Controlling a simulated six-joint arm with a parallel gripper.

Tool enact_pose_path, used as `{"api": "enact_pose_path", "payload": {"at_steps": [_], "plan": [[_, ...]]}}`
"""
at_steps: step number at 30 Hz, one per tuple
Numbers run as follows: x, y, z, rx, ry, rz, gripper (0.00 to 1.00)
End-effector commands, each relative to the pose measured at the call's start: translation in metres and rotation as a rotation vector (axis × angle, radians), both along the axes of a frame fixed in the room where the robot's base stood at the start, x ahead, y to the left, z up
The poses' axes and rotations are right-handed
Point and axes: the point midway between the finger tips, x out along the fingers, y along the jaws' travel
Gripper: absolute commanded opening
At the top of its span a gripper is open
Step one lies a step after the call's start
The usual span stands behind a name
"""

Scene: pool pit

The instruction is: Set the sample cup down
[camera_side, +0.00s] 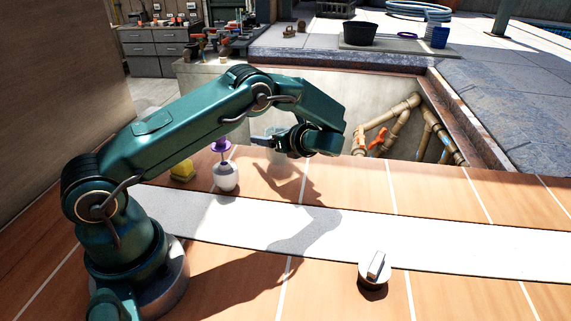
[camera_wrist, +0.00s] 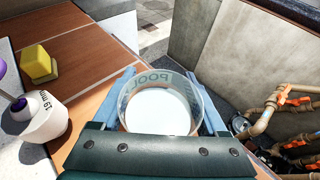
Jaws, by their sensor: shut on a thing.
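The sample cup (camera_wrist: 158,112) is a clear round cup with "POOL" lettering on its wall and a white inside, seen from above in the wrist view. My gripper (camera_side: 272,141) is shut on it, with one blue finger on each side. In the side view the cup (camera_side: 277,131) is faint and partly hidden by my gripper. It is held in the air near the far edge of the wooden-looking deck (camera_side: 430,195), by the pit. I cannot tell how high it is above the deck.
A white bottle with a purple top (camera_side: 225,175) and a yellow sponge (camera_side: 182,170) stand left of my gripper. A round knob-like thing (camera_side: 375,270) sits at the front. The pit with tan pipes (camera_side: 390,125) lies beyond the deck. The deck's right part is clear.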

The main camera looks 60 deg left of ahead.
Motion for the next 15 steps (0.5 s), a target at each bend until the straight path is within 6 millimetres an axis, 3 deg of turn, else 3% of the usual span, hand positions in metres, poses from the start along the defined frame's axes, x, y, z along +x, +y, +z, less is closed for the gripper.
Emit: {"api": "enact_pose_path", "payload": {"at_steps": [4,15], "plan": [[0.0,0.0,-0.018,0.002,0.001,0.0,0.1],[0.0,0.0,-0.022,0.001,-0.001,-0.001,0.1]]}}
